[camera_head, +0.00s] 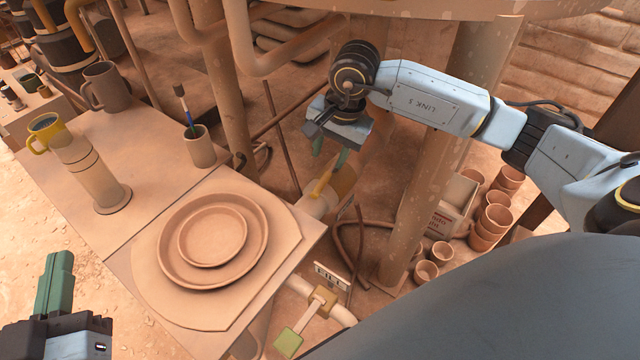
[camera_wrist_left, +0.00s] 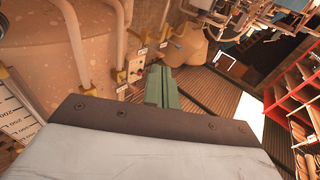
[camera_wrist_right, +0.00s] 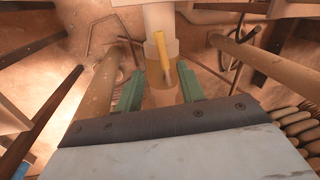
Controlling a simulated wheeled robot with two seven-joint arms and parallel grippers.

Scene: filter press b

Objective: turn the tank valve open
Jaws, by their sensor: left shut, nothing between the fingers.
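A valve with a yellow lever (camera_head: 322,186) sits on a pale pipe below the big tank. In the right wrist view its lever (camera_wrist_right: 162,56) lies nearly along the pipe, slightly slanted. My right gripper (camera_head: 330,152) is open just above this valve, fingers pointing down. In the right wrist view the lever shows between and beyond the fingers (camera_wrist_right: 160,86); I see no contact. A second valve with a green handle (camera_head: 289,342) is on a lower pipe near a label plate (camera_head: 331,276). My left gripper (camera_head: 57,284) is shut and empty at the lower left.
A workbench (camera_head: 150,238) holds stacked plates (camera_head: 212,240), a brush cup (camera_head: 199,147), a cylinder (camera_head: 98,185) and mugs. A vertical post (camera_head: 418,190) stands just right of the right gripper. Pots (camera_head: 495,222) and a crate (camera_head: 458,195) are on the floor beyond it.

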